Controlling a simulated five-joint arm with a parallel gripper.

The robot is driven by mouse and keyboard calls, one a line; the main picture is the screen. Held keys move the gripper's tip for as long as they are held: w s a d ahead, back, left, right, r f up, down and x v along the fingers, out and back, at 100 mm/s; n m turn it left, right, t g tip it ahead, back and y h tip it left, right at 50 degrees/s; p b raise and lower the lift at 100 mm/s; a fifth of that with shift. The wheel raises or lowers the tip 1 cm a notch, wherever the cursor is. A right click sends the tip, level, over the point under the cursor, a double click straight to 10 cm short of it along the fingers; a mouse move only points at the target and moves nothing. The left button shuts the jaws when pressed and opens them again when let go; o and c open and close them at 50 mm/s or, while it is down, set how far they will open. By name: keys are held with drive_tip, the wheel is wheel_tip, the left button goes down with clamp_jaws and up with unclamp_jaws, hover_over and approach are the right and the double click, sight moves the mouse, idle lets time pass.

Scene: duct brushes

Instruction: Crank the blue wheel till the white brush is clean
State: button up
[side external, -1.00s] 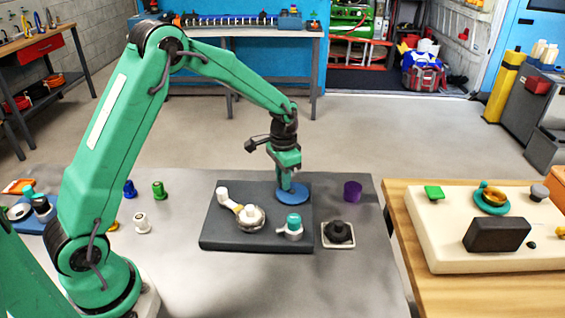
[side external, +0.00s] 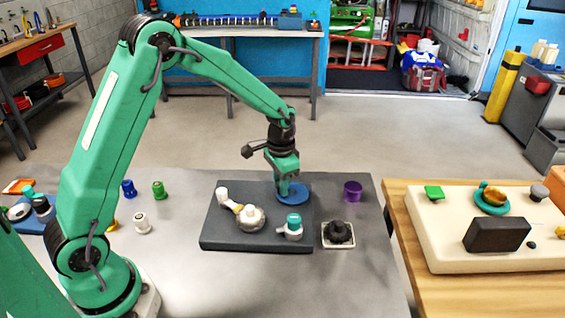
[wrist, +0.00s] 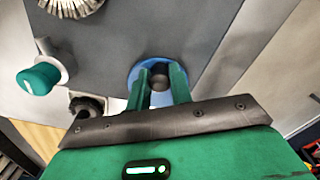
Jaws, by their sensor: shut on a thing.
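The blue wheel (side external: 301,194) lies flat at the far right part of a dark board (side external: 228,240). My gripper (side external: 283,192) reaches down over the wheel's left part. In the wrist view the blue wheel (wrist: 134,75) shows behind my fingers, and my gripper (wrist: 159,90) is shut on a grey round knob (wrist: 158,69) on it. A pale round piece (side external: 251,217) sits on the board to the left; in the wrist view it has a bristled edge (wrist: 72,7), likely the white brush. Whether it is dirty is too small to tell.
A teal-capped fitting (side external: 293,224) stands at the board's front right. A black knob on a pale tray (side external: 338,232) and a purple cup (side external: 352,191) are to its right. Small blue (side external: 129,188), green (side external: 159,190) and white (side external: 142,222) pieces stand left.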

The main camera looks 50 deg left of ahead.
sight(290, 200)
drive_tip(key=shift+d, duration=0.15)
drive_tip(key=shift+s+d, duration=0.3)
drive_tip(key=shift+d, duration=0.2)
idle(0.4)
drive_tip(key=shift+d, duration=0.1)
drive_tip(key=shift+d, duration=0.55)
drive_tip(key=shift+d, duration=0.1)
drive_tip(key=shift+w+d+f, duration=0.1)
drive_tip(key=shift+w+d, duration=0.1)
drive_tip(key=shift+d, duration=0.3)
